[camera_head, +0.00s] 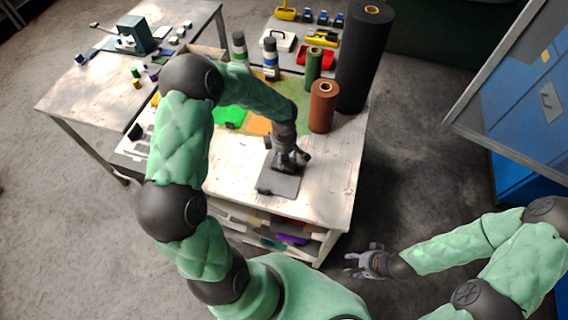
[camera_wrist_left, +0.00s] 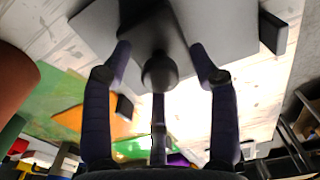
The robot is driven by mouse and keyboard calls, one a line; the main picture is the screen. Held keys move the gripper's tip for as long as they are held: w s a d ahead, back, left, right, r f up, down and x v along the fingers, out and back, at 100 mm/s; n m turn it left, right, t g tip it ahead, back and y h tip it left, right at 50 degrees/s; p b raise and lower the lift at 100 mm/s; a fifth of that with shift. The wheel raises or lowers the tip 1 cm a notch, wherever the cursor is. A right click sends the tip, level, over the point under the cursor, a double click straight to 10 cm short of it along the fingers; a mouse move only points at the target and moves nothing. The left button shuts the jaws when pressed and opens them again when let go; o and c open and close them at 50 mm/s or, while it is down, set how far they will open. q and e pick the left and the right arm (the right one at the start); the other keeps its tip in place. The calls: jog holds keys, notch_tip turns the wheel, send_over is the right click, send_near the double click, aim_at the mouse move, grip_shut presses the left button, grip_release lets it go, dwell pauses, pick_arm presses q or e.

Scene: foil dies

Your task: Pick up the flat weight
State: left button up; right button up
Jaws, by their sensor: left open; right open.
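The flat weight (camera_head: 279,184) is a grey square plate lying on the pale worktop near its front edge. In the left wrist view the plate (camera_wrist_left: 220,22) has a round dark knob (camera_wrist_left: 160,72) standing at its middle. My left gripper (camera_head: 288,164) is right over the plate, pointing down, and hides part of it. Its fingers (camera_wrist_left: 162,56) are open, one on each side of the knob, with gaps visible; whether they touch it I cannot tell for sure. My right gripper (camera_head: 358,264) is open and empty, beside the table over the floor.
Brown (camera_head: 323,107), green (camera_head: 313,69) and tall black (camera_head: 364,58) rolls stand at the worktop's right back. A second table (camera_head: 70,88) is at the left. The worktop's front right is clear.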

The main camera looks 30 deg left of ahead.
pick_arm(q)
jog(key=shift+f, duration=0.45)
grip_shut()
jog(key=shift+w+r, duration=0.1)
jog(key=shift+r, duration=0.05)
